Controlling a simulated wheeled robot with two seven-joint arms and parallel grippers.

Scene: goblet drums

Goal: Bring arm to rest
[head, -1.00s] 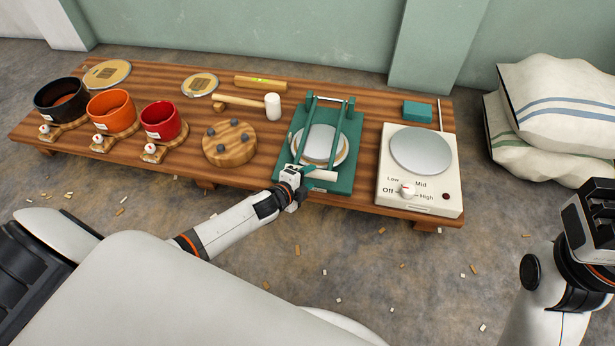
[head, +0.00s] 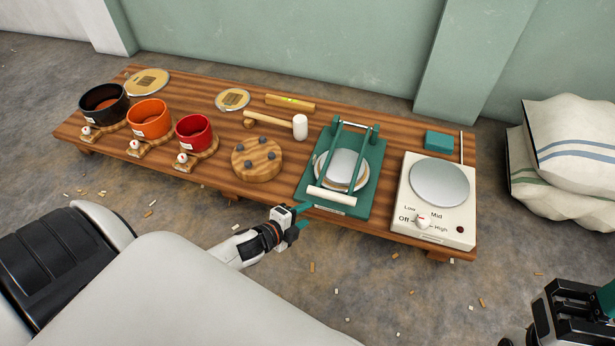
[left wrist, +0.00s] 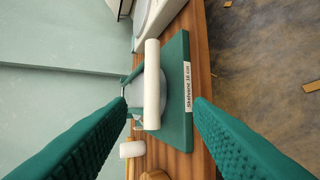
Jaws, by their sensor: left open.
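My left gripper (head: 302,216) is open and empty, just off the front edge of the bench. It is close in front of the green press (head: 306,180) and apart from its white handle bar (head: 331,196). In the left wrist view its two teal fingers (left wrist: 155,125) are wide apart, with the white handle bar (left wrist: 152,85) and the press base (left wrist: 178,95) beyond them. My right gripper (head: 590,312) is at the lower right corner, partly cut off, away from the bench; its jaw opening is hidden.
The wooden bench (head: 225,195) holds black (head: 104,104), orange (head: 149,118) and red (head: 194,132) drum shells, a round pegged block (head: 257,159), a mallet (head: 300,126) and a hot plate (head: 439,184). Sacks (head: 565,150) lie at right. The floor in front has only small scraps.

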